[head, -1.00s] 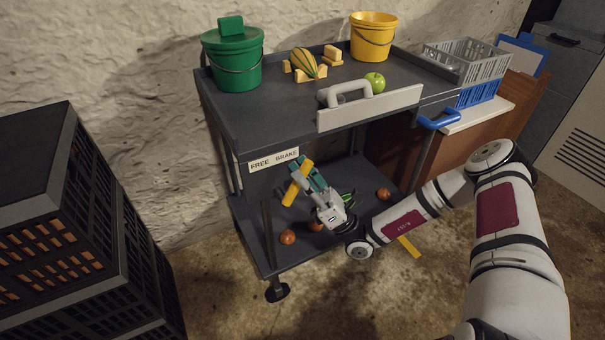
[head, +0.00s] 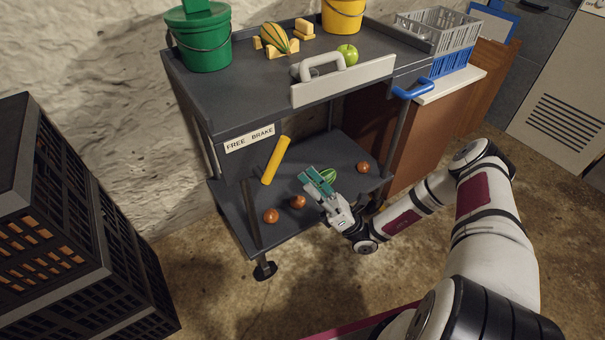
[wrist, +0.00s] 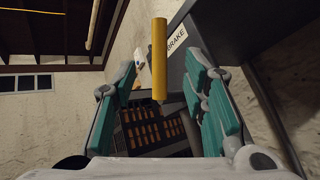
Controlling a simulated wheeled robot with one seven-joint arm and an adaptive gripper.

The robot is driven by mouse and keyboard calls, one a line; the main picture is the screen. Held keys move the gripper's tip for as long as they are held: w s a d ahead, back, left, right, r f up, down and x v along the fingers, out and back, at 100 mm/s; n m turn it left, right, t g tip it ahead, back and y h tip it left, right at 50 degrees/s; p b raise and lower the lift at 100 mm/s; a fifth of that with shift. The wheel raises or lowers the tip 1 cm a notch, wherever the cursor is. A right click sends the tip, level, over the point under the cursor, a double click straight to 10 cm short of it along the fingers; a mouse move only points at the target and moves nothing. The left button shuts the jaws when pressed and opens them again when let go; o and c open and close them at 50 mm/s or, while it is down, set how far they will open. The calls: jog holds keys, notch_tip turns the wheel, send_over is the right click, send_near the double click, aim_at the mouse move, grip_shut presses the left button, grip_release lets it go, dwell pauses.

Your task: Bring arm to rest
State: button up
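My gripper (head: 318,180) is over the right part of the cart's lower shelf, its teal finger pads pointing up and left. In the wrist view my gripper (wrist: 163,95) is open, with the pads wide apart. A yellow bar (head: 276,160) stands tilted near the FREE BRAKE label (head: 250,138), left of my gripper and apart from it. In the wrist view the yellow bar (wrist: 160,58) shows ahead, between the fingers in the picture. My arm (head: 405,220) reaches in from the right, bent at the elbow. Nothing is held.
The grey cart (head: 235,100) carries a green bucket (head: 201,45), a yellow bucket (head: 343,14) and an apple (head: 347,54) on top. Black crates (head: 75,240) stand at left. Floor in front is open.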

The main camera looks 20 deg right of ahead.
jog(key=shift+s+d+f, duration=0.1)
jog(key=shift+f, duration=0.1)
dwell(0.4)
jog(key=s+a+r+n+g+h, duration=0.35)
jog(key=s+r+n+g, duration=0.35)
jog(key=n+g, duration=0.4)
jog(key=s+a+r+n+g+h, duration=0.2)
jog(key=s+r+n+g+h, duration=0.25)
jog(key=r+n+g, duration=0.65)
jog(key=s+d+r+n+t+h, duration=0.4)
jog(key=s+h, duration=0.4)
jog(key=s, duration=0.1)
jog(key=s+d+r+n+t+h, duration=0.3)
jog(key=s+d+n+t+h, duration=0.15)
jog(key=s+h, duration=0.45)
notch_tip(320, 180, up, 26)
jog(key=t+y+p, duration=0.1)
jog(key=t+p, duration=0.2)
jog(key=p, duration=2.1)
jog(key=shift+s+d+m, duration=0.2)
jog(key=shift+s+m, duration=0.15)
jog(key=shift+m, duration=0.1)
